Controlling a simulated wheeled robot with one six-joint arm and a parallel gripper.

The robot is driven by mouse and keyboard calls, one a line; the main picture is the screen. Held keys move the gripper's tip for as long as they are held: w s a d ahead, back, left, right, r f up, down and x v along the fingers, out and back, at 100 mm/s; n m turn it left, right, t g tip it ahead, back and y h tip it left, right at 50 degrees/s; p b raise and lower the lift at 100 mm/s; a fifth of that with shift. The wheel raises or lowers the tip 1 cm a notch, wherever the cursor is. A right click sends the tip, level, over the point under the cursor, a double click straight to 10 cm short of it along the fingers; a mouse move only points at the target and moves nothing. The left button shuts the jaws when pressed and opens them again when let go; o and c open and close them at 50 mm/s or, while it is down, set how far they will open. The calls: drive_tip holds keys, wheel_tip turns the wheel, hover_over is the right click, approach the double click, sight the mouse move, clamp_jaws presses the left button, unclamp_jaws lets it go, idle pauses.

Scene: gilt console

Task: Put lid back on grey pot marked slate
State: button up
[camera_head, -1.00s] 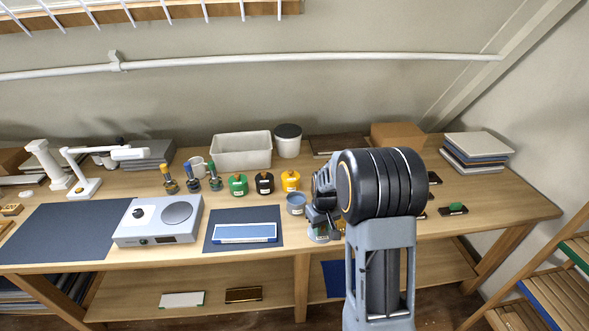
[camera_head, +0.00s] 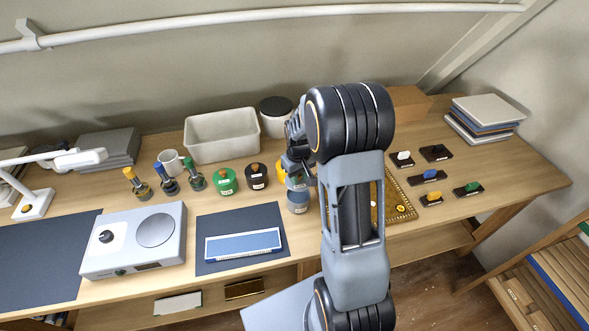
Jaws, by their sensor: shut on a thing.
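The grey-blue pot (camera_head: 299,203) stands on the table just right of the dark mat, with a pale label on its front. My gripper (camera_head: 298,181) is directly over the pot, close above its top. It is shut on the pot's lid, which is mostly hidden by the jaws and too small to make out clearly. Whether the lid touches the pot's rim cannot be told.
A yellow pot (camera_head: 281,168) stands close behind, partly hidden by my gripper. Black (camera_head: 257,177) and green (camera_head: 226,182) lidded pots stand to its left. A blue-and-white tray (camera_head: 243,244) lies on the dark mat (camera_head: 208,223). Small knobbed blocks (camera_head: 428,177) lie at right.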

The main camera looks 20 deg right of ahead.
drive_tip(key=shift+s+f+b, duration=0.1)
drive_tip(key=shift+f+b, duration=2.1)
drive_tip(key=shift+f, duration=0.9)
drive_tip(key=shift+s+f+b, duration=0.1)
drive_tip(key=shift+f+b, duration=0.1)
drive_tip(key=shift+b, duration=0.2)
idle(0.4)
drive_tip(key=o, duration=1)
drive_tip(key=shift+o, duration=0.2)
drive_tip(key=o, duration=0.4)
drive_tip(key=shift+r, duration=0.15)
